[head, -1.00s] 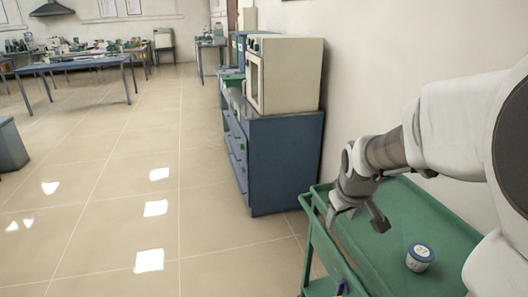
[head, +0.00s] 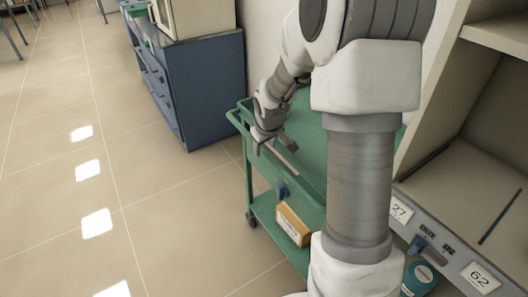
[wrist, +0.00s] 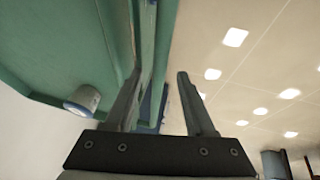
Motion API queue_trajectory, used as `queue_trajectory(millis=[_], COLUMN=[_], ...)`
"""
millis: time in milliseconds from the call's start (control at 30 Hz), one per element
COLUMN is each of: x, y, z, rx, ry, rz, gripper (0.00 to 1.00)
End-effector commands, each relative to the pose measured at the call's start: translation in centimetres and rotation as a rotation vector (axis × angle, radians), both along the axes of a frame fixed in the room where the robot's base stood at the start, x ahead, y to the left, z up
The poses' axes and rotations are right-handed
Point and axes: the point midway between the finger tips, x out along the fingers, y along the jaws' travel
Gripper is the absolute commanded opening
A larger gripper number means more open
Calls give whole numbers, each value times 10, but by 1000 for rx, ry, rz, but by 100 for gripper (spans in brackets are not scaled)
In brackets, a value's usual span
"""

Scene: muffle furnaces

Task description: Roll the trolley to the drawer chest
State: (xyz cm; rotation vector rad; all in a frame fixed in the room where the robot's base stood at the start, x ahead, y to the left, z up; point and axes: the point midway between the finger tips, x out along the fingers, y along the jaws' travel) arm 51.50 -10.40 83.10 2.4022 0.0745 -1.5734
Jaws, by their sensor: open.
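The green trolley (head: 310,140) stands in front of the blue drawer chest (head: 205,85), with a strip of floor between them. Its tray also fills the upper left of the wrist view (wrist: 50,45). My gripper (head: 275,146) is open at the trolley's left side rim. In the wrist view (wrist: 160,90) the rim appears to pass between the fingers, one over the tray and one outside. I cannot tell whether either finger touches it.
A cream oven-like box (head: 195,15) stands on the chest. A cardboard box (head: 292,225) lies on the trolley's lower shelf. Pale shelving (head: 470,140) with number labels and a teal jar (head: 418,277) are at the right. The tiled floor (head: 100,180) at left is clear.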

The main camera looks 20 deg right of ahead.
Motion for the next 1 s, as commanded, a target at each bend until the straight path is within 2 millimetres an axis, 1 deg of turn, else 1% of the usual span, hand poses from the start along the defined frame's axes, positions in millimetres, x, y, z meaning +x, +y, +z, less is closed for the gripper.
queue_trajectory(millis=[33,200,500,667,800,1000], x=[3,7,8,8,8,8], y=[-1,-2,-2,-2,-2,-2], z=[-8,-16,-17,-17,-17,-17], rx=[0,-1,-1,-1,-1,-1], ry=[0,0,0,0,-1,0], rz=[0,0,0,0,0,0], gripper=[55,55,55,26,1,0])
